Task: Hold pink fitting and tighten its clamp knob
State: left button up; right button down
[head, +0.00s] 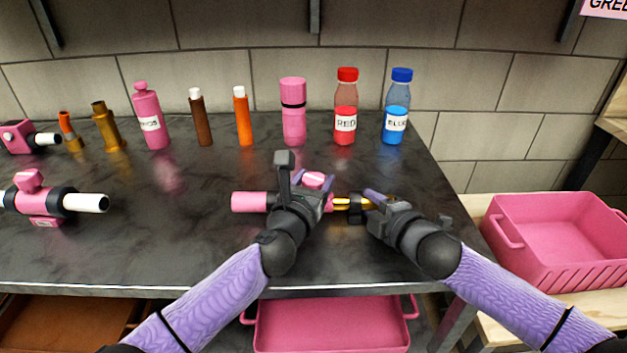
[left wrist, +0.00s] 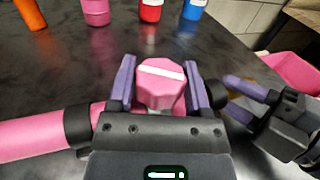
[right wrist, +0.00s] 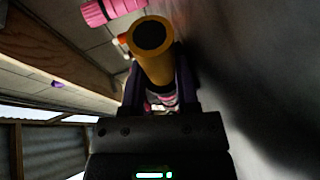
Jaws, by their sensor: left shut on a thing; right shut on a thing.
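The pink fitting (head: 249,201) lies across the front middle of the dark table, with a pink tube at its left end and a brass tube (head: 345,204) at its right. Its pink clamp knob (head: 316,179) faces up; in the left wrist view the knob (left wrist: 160,85) has a white stripe and sits between my left fingers. My left gripper (head: 314,183) is shut on the knob and hides much of the fitting's middle. My right gripper (head: 371,202) is shut on the brass tube; its open round end (right wrist: 151,38) shows in the right wrist view.
Several bottles and tubes stand along the back, including a red bottle (head: 345,115) and a blue bottle (head: 396,112). Another pink fitting (head: 80,201) lies at the left. A pink crate (head: 565,240) stands at the right.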

pick_arm(q)
jog(key=m+g+h, duration=0.2)
jog(key=m+h, duration=0.1)
jog(key=h, duration=0.1)
jog(key=shift+w+a, duration=0.1)
jog(key=shift+a, duration=0.05)
jog(key=shift+m+g+h, duration=0.7)
jog(key=shift+g+h, duration=0.2)
jog(key=shift+h, duration=0.2)
jog(key=o, duration=1.3)
jog(key=v, duration=1.2)
